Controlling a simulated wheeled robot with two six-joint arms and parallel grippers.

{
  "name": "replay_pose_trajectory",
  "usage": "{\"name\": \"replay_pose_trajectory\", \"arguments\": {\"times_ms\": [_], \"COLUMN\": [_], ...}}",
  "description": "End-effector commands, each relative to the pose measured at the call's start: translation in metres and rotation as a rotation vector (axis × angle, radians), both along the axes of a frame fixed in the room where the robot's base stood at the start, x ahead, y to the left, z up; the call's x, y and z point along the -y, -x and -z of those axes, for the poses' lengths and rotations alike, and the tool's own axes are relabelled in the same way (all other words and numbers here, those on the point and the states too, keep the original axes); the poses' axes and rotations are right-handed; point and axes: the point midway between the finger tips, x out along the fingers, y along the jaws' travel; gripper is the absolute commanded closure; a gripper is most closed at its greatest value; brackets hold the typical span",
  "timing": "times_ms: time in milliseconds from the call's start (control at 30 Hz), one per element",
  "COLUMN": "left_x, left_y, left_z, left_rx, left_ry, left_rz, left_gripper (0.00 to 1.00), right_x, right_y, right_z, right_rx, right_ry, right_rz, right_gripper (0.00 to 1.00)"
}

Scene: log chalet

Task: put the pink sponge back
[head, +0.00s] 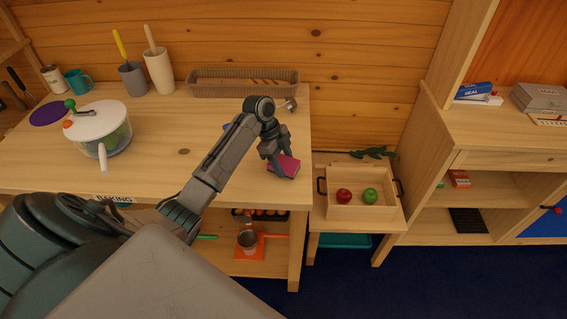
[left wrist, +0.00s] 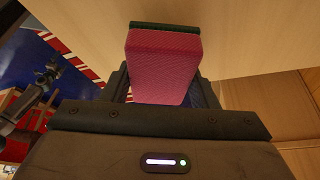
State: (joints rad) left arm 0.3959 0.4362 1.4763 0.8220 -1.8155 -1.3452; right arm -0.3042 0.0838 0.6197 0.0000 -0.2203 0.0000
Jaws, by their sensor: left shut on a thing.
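The pink sponge (head: 287,166) is held in my left gripper (head: 276,153), over the right end of the wooden counter in the head view. In the left wrist view the sponge (left wrist: 163,66) fills the space between the fingers, with a dark layer along its far edge. The left gripper is shut on it. I cannot tell whether the sponge touches the counter top (head: 186,126).
A salad spinner (head: 98,128) stands on the counter's left, and a wicker basket (head: 243,88) at its back. A wooden tray (head: 361,207) with a red apple (head: 343,196) and a green apple (head: 370,196) sits lower right. An open shelf unit (head: 480,190) stands farther right.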

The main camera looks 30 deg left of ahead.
Motion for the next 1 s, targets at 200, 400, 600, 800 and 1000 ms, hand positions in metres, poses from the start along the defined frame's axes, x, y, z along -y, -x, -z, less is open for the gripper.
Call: {"name": "replay_pose_trajectory", "arguments": {"times_ms": [200,400,600,800,1000], "left_x": [0.000,0.000,0.000,0.000,-0.003], "left_y": [0.000,0.000,0.000,0.000,0.000], "left_z": [0.018,0.019,0.020,0.020,0.011], "left_rx": [0.000,0.001,0.001,0.001,0.005], "left_ry": [0.000,0.001,0.001,0.001,-0.001], "left_rz": [0.001,0.001,0.001,0.001,-0.001], "left_gripper": [0.68,0.68,0.25,0.25,0.25], "right_x": [-0.002,-0.006,-0.007,-0.007,-0.004], "right_y": [0.003,-0.002,-0.005,-0.005,-0.005], "right_z": [-0.009,-0.008,-0.008,-0.008,-0.005], "right_rx": [-0.004,0.002,0.006,0.006,0.006], "right_ry": [-0.002,-0.006,-0.007,-0.007,-0.004], "right_rz": [0.001,0.002,0.002,0.002,0.001], "right_gripper": [0.00,0.00,0.00,0.00,0.00]}}
